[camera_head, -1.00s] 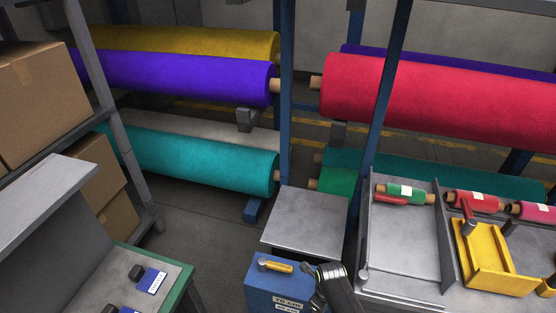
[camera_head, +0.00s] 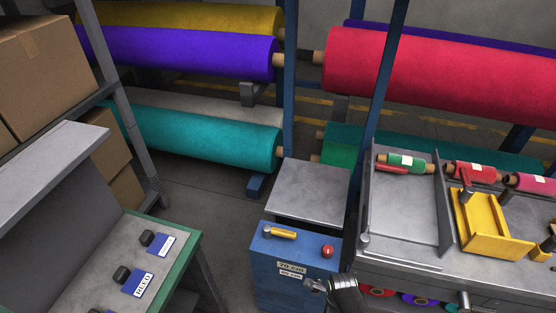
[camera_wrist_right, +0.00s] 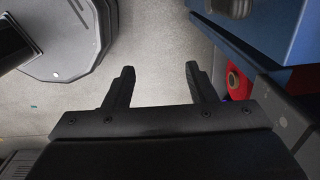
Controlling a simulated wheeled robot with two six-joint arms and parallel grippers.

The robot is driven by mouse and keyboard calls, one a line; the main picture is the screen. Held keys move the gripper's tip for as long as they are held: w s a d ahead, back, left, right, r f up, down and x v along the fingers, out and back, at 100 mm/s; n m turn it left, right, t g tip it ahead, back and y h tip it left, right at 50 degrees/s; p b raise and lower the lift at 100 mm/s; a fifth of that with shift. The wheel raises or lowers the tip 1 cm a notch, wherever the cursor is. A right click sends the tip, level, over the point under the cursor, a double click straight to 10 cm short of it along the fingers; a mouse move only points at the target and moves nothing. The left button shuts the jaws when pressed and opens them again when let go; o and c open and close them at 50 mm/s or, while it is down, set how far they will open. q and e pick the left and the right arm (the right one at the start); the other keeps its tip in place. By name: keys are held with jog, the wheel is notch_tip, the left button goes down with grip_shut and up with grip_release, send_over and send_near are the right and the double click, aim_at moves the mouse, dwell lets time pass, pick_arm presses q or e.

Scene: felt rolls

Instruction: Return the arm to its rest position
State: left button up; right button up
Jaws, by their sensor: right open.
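My right gripper (camera_head: 316,285) is at the bottom of the head view, in front of the blue cabinet (camera_head: 275,262). In the right wrist view its two dark fingers (camera_wrist_right: 160,84) are spread apart with nothing between them, above bare grey floor (camera_wrist_right: 155,40). The right forearm runs off the bottom edge of the head view. My left gripper is in neither current view.
A grey bench (camera_head: 400,215) with small rolls and a yellow cradle (camera_head: 490,232) stands right. A green-edged table (camera_head: 189,255) stands left. Large felt rolls (camera_head: 190,137) hang behind.

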pick_arm(q)
jog(key=f+b, duration=0.1)
jog(key=f, duration=0.1)
jog(key=f+b, duration=0.3)
jog(key=b, duration=0.1)
jog(key=shift+s+a+f, duration=0.1)
jog(key=shift+s+f, duration=0.25)
jog(key=shift+f, duration=0.05)
pick_arm(e)
jog(key=s+d+f+n, duration=0.4)
jog(key=s+f+n, duration=0.2)
jog(key=s, duration=0.5)
jog(key=s+d+f+n, duration=0.5)
jog(key=s+n, duration=0.3)
jog(key=s, duration=0.3)
jog(key=s+d+f+n+t+h, duration=0.1)
jog(key=s+d+f+n, duration=0.4)
jog(key=s, duration=0.6)
jog(key=shift+s+f+n, duration=0.2)
jog(key=shift+f+n, duration=0.75)
jog(key=shift+n, duration=0.25)
